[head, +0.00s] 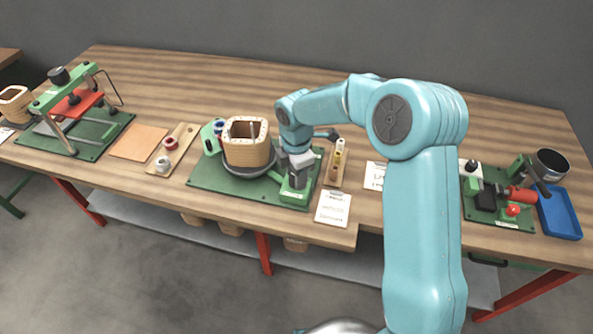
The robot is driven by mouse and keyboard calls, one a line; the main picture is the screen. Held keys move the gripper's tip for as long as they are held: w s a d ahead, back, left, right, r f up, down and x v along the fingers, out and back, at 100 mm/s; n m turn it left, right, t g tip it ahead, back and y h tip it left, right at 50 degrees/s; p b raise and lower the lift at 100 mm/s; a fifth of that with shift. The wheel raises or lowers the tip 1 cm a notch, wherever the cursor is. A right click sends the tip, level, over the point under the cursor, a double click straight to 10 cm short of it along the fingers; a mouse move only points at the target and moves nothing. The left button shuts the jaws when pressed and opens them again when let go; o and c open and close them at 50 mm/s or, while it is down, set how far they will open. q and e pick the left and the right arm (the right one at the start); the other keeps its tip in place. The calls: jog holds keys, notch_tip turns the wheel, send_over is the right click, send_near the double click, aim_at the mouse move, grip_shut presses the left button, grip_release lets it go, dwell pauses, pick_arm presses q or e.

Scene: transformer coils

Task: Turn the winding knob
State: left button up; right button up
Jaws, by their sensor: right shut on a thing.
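The winding machine has a green base (218,178) in the middle of the table. A tan, square-sided coil (247,151) stands upright on its dark round turntable (248,172). A green housing (297,190) stands at the right front of the base. My right arm reaches in from the right, and my right gripper (299,163) points down onto the top of this housing. It is shut on the dark knob (297,181) there, which is mostly hidden by the fingers. My left gripper is not in view.
A spool board (185,139) and a tan sheet (139,142) lie left of the machine; a green press (69,104) stands farther left. A narrow wooden holder (338,163) and a paper card (333,208) sit close right of my gripper. A blue tray (560,213) is far right.

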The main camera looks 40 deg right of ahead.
jog(key=n+p, duration=0.1)
jog(key=n, duration=0.4)
jog(key=shift+r+n+p, duration=0.1)
jog(key=shift+n+p, duration=0.2)
jog(key=n+p, duration=0.1)
jog(key=n, duration=0.3)
jog(key=shift+n, duration=0.4)
jog(key=shift+p, duration=0.3)
jog(key=o, duration=1.1)
jog(key=shift+c, duration=0.2)
notch_tip(320, 180, up, 16)
jog(key=shift+b, duration=0.35)
